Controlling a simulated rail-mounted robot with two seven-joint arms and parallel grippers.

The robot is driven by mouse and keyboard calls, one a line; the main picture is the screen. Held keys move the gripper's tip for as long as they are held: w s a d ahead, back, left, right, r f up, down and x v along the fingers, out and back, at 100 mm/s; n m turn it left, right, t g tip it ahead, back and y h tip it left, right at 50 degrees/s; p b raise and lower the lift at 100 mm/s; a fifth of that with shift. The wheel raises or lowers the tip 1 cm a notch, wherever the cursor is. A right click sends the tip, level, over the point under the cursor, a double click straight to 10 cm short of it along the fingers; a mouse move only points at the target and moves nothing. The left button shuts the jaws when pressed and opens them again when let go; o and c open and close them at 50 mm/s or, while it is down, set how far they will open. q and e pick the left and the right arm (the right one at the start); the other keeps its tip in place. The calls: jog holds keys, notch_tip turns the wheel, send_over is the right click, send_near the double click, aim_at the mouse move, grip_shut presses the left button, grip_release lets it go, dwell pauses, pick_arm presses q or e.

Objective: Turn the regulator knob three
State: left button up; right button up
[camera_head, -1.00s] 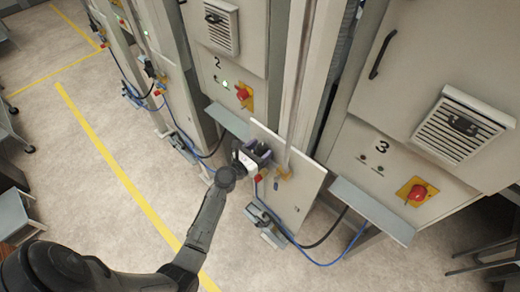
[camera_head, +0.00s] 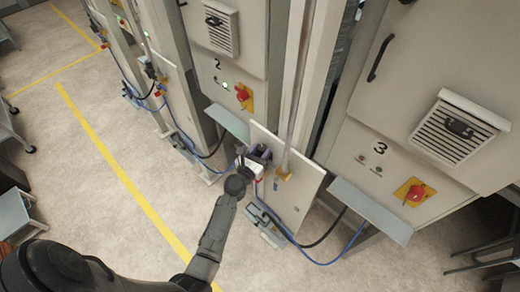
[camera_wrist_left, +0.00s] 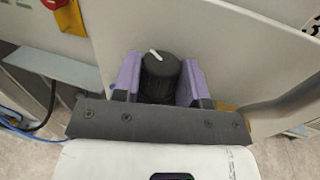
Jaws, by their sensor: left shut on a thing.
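A black regulator knob (camera_wrist_left: 160,85) with a white pointer mark stands out from a light grey panel in the left wrist view. The mark leans slightly to the upper left. My left gripper (camera_wrist_left: 160,74) has its two purple fingers on either side of the knob, shut on it. In the head view my left gripper (camera_head: 258,156) is at the upper part of the grey panel (camera_head: 295,195) between the cabinets marked 2 and 3. The knob is mostly hidden there by the gripper. My right gripper is not in view.
Cabinet 3 (camera_head: 345,150) has a red switch on a yellow plate (camera_head: 415,192) and a shelf (camera_head: 370,210) jutting out below. Another shelf (camera_head: 228,122) juts out left of the panel. Blue and black hoses (camera_head: 325,262) hang low. The floor to the left is open.

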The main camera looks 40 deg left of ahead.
pick_arm(q)
jog(key=shift+n+y, duration=0.3)
jog(key=shift+y, duration=0.2)
jog(key=o, duration=0.9)
